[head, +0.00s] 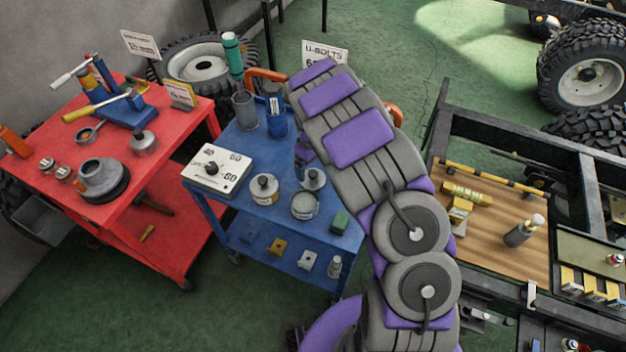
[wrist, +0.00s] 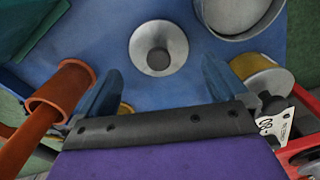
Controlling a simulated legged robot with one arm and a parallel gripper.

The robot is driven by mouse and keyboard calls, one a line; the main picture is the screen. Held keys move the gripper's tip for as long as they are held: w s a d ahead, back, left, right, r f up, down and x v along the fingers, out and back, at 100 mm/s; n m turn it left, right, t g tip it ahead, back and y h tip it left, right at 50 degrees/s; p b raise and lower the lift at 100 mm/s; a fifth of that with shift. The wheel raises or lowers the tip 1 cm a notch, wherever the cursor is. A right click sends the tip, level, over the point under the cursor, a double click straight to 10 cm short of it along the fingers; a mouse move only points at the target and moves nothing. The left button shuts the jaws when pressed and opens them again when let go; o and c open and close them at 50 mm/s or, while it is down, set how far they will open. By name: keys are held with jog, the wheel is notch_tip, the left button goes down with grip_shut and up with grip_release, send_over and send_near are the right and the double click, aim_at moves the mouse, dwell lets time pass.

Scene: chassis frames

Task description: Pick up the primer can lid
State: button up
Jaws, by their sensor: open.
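The primer can lid appears to be the round grey disc with a dark central knob (wrist: 158,48), lying on the blue cart top. It also shows in the head view as a grey knobbed disc (head: 314,179), close to my arm. My gripper (wrist: 161,72) is open and empty, its two fingers spread on either side and just short of the disc in the wrist view. In the head view my arm hides most of the gripper. An open grey can (head: 304,206) stands beside the disc and shows at the top of the wrist view (wrist: 238,12).
A yellow-labelled can (head: 264,189) stands near my right-hand finger in the wrist view (wrist: 262,75). An orange handle (wrist: 62,92) is close on the left there. The blue cart (head: 240,212) also bears a white dial box (head: 217,168) and a green block (head: 339,222).

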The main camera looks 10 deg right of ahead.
aim_at(313, 173)
jog(key=shift+a+f, duration=0.15)
jog(key=shift+f, duration=0.3)
jog(key=f, duration=0.1)
jog(key=f+b, duration=0.1)
jog(key=f, duration=0.1)
jog(key=f+b, duration=0.1)
jog(key=shift+d+f, duration=0.3)
jog(key=shift+d, duration=0.05)
jog(key=shift+a+r, duration=0.1)
jog(key=shift+c, duration=0.2)
jog(key=shift+a, duration=0.1)
jog(key=shift+c, duration=1.4)
jog(key=c, duration=0.4)
jog(key=shift+c, duration=0.2)
